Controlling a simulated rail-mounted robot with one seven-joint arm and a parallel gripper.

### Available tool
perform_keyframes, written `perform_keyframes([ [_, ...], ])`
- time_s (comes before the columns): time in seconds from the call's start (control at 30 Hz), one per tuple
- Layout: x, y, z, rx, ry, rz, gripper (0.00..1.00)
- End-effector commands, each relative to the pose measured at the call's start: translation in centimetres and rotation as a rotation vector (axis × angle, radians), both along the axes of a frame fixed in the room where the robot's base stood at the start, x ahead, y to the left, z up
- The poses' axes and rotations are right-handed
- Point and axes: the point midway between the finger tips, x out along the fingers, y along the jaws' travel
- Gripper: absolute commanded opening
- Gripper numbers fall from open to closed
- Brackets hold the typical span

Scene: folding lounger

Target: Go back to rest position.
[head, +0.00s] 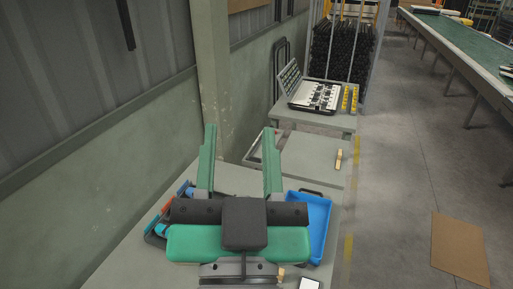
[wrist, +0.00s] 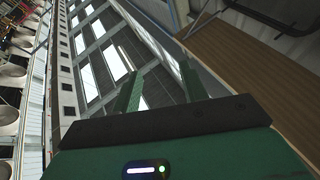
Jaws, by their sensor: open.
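My gripper (head: 239,131) shows in the head view over the near grey table, with its two long green fingers set wide apart. Nothing is held between them. Its dark bar and green body cover the middle of the table. In the wrist view my gripper (wrist: 162,66) is also open and empty, with the hall's tall windows behind the fingers.
A blue tray (head: 318,215) lies right of my gripper. A dark tray with blue and orange items (head: 165,217) is partly hidden at left. An open case (head: 315,95) stands on a farther table.

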Motion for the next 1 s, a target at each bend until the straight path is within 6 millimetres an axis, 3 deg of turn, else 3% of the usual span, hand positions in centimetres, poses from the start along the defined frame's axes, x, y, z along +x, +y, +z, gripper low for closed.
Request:
perform_keyframes([
  [0.03,-2.0,-1.0,1.4,-0.048,-0.067,-0.044,0.43],
  [0.1,-3.9,-1.8,2.8,-0.101,-0.133,-0.091,0.43],
  [0.17,-4.8,-2.1,3.3,-0.124,-0.16,-0.113,0.43],
  [0.5,-5.0,-2.1,3.5,-0.133,-0.169,-0.119,0.43],
  [0.67,-5.0,-2.1,8.4,-0.129,-0.167,-0.115,0.43],
  [0.9,-5.0,-1.9,19.4,-0.116,-0.165,-0.103,0.43],
  [1.0,-5.0,-1.9,21.7,-0.112,-0.164,-0.099,0.43],
])
